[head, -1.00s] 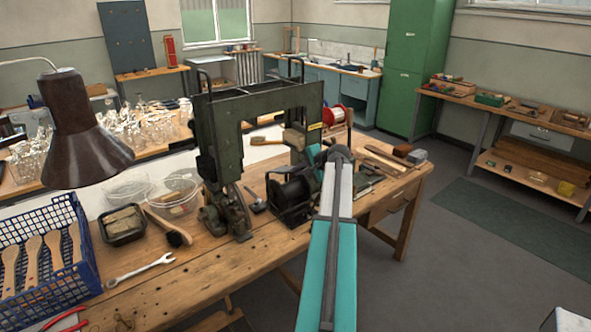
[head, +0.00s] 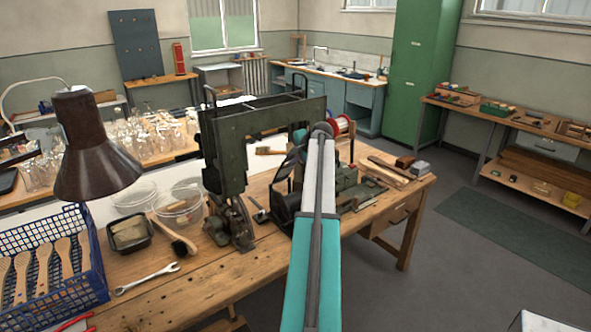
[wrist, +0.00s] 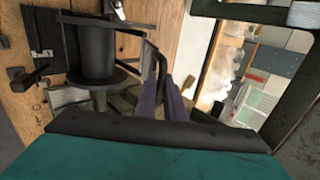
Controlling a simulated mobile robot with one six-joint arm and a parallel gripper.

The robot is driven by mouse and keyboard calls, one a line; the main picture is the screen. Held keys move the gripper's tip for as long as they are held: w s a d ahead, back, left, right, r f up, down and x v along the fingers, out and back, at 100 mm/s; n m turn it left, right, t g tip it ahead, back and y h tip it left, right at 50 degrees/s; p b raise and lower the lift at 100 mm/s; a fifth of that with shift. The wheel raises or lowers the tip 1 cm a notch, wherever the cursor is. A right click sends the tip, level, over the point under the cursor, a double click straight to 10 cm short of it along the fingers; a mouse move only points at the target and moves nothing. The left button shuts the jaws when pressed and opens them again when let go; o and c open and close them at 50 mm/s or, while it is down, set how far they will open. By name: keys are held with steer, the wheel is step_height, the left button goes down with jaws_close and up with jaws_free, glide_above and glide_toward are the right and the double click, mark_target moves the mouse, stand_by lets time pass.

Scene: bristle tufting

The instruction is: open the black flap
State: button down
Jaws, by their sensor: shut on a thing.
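The black flap (head: 285,167) shows in the head view as a dark, tilted plate above the drum-shaped black housing, left of my arm. My gripper (head: 299,138) is at its upper edge, mostly hidden behind my arm. In the wrist view my gripper (wrist: 164,88) has its purple-grey fingers shut on a thin dark edge, which looks like the flap (wrist: 152,62). My own wrist hides the lower part of that view. The flap's hinge cannot be made out.
The dark green machine frame (head: 225,150) stands close on the left. A red-rimmed spool (head: 342,126) is behind and right of my arm. A blue crate (head: 92,280) with wooden brush bodies, clear bowls (head: 178,207) and a wrench (head: 148,279) lie on the bench (head: 215,290).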

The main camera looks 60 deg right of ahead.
steer(key=shift+w+d+r, duration=0.15)
steer(key=shift+w+r, duration=0.1)
steer(key=shift+w, duration=0.3)
steer(key=shift+w+d+r, duration=0.15)
steer(key=shift+w+r, duration=0.05)
steer(key=shift+w, duration=0.4)
steer(key=shift+w+d+r, duration=0.15)
steer(key=shift+w+r, duration=0.1)
steer(key=shift+w, duration=0.3)
steer(key=c, duration=1.8)
jaws_free()
steer(key=shift+c, duration=0.2)
steer(key=shift+s, duration=0.1)
steer(key=shift+s, duration=0.1)
steer(key=shift+s+a+r+b, duration=0.1)
steer(key=shift+s+r+b, duration=0.25)
steer(key=shift+s+b, duration=0.05)
steer(key=b+v, duration=0.3)
steer(key=v, duration=0.9)
steer(key=shift+r, duration=0.45)
steer(key=shift+a, duration=0.1)
